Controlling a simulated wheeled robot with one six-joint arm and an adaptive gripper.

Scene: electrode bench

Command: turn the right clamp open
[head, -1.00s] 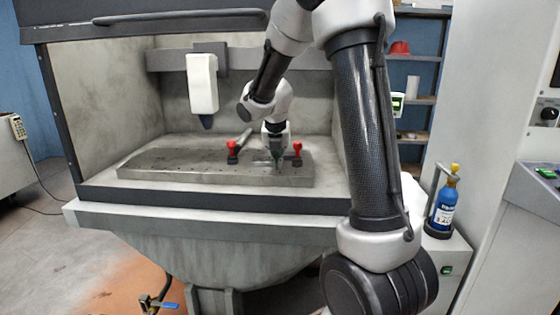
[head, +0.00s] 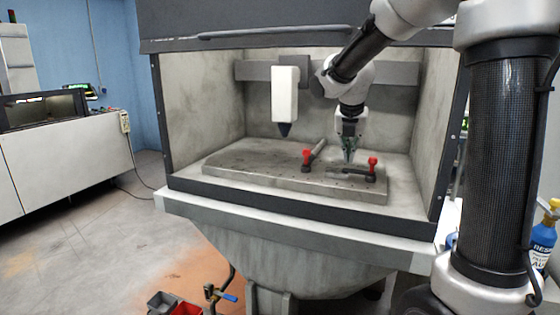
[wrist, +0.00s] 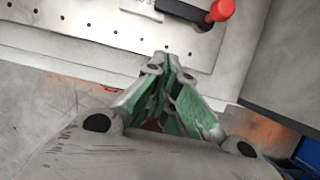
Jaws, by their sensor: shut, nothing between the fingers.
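The right clamp (head: 372,164) has a red knob and a dark bar that lies flat along the front right of the metal plate, pointing left. In the wrist view its red knob (wrist: 221,10) and dark bar (wrist: 186,11) show at the top edge. The left clamp (head: 307,158) also has a red knob, and its bar angles away to the back right. My gripper (head: 348,158) points down above the plate, left of the right clamp's knob and apart from it. Its green-lined fingers (wrist: 170,63) meet at the tips and hold nothing.
The drilled metal plate (head: 235,168) lies inside an open-front cabinet. A white tool head with a dark tip (head: 285,95) hangs at the back left. The cabinet's side wall (head: 436,140) stands right of the clamp. The plate's left part is clear.

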